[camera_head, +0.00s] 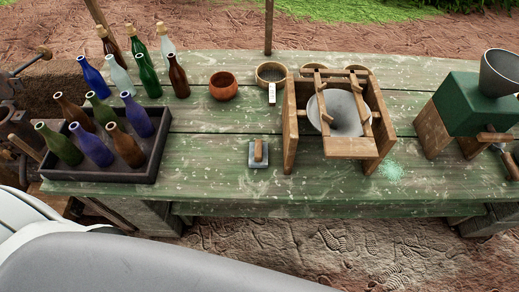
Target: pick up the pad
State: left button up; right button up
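The pad (259,155) looks like a small grey square plate with an upright wooden grip on top. It lies flat near the front middle of the weathered green plank table (215,185), left of a wooden frame. Nothing covers it or touches it. Neither of my grippers shows in the head view. A large pale grey and white part of mine fills the bottom left, below the table's front edge.
A dark crate (100,172) of bottles stands left, with more bottles behind. A reddish bowl (223,86) and a green grinder (468,104) also stand there. Around the pad's left is clear.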

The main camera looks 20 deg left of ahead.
aim_at(258, 157)
jog(key=k+j+z, duration=0.2)
jog(key=j, duration=0.25)
jog(key=k+j+z, duration=0.25)
jog(key=j, duration=0.2)
jog(key=k+j+z, duration=0.2)
jog(key=j, duration=0.25)
